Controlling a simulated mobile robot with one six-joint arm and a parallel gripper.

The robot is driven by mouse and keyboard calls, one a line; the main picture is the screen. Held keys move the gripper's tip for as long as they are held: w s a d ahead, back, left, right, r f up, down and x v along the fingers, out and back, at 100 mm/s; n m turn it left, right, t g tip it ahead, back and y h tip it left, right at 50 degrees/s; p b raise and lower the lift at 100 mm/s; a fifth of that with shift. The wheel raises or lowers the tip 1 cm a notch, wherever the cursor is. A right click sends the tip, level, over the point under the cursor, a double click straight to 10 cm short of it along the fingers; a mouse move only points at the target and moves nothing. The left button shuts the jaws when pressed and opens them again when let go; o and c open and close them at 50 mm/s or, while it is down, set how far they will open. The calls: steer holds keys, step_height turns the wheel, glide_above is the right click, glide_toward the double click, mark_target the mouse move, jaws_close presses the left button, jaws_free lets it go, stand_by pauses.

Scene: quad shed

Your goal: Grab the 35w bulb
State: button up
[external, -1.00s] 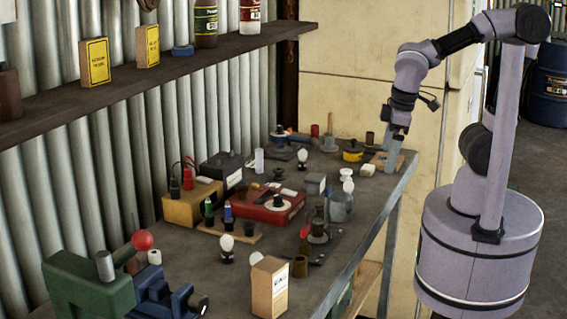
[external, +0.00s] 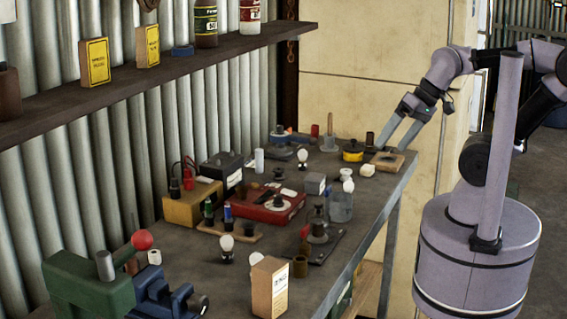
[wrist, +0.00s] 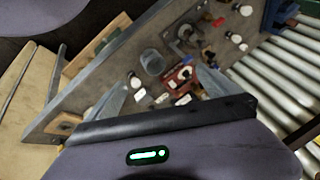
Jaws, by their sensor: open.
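Several white bulbs stand on the workbench. One bulb (external: 302,155) on a dark base is toward the far end, one (external: 226,242) on a dark base is near the front, and one (external: 348,185) shows at a glass jar (external: 341,208) by the right edge. No wattage marking is readable, so I cannot tell which is 35w. My gripper (external: 391,149) is open and empty, fingers spread and pointing down over the bench's far right corner. In the wrist view the gripper (wrist: 162,83) is also open, with white bulb-like things (wrist: 135,82) beyond and between the fingers.
The bench (external: 195,272) is crowded: a red case (external: 262,207), a yellow battery-like box (external: 190,206), a cardboard box (external: 269,288) and a green-and-blue vise (external: 90,285). A wooden block (external: 388,160) lies near my fingers. A shelf (external: 150,80) overhangs the left side.

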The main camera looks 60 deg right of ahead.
stand_by(0.3)
steer(key=c, duration=1)
steer(key=shift+o, duration=0.2)
steer(key=w+a+r+m+g+y+p, duration=0.1)
steer(key=w+a+r+m+g+p, duration=0.1)
steer(key=w+a+r+m, duration=0.45)
steer(key=m+g+y+p, duration=0.1)
steer(key=m+g+p, duration=0.25)
steer(key=m, duration=0.25)
glide_above(258, 252)
steer(key=d, duration=0.7)
step_height(258, 252, down, 10)
steer(key=shift+m+g+y, duration=0.25)
steer(key=shift+g+y, duration=0.05)
steer(key=shift+g, duration=0.05)
steer(key=b+x, duration=0.1)
steer(key=x, duration=0.3)
steer(key=b+x, duration=0.2)
steer(key=x, duration=0.2)
steer(key=w+b+x, duration=0.1)
steer(key=x, duration=0.3)
steer(key=shift+f+b, duration=0.35)
steer(key=shift+f, duration=0.1)
steer(key=b+x, duration=0.2)
steer(key=x, duration=0.3)
steer(key=shift+s+a+f+b, duration=0.1)
steer(key=shift+a+f+b, duration=0.15)
steer(key=shift+f+b, duration=0.15)
steer(key=shift+r, duration=0.2)
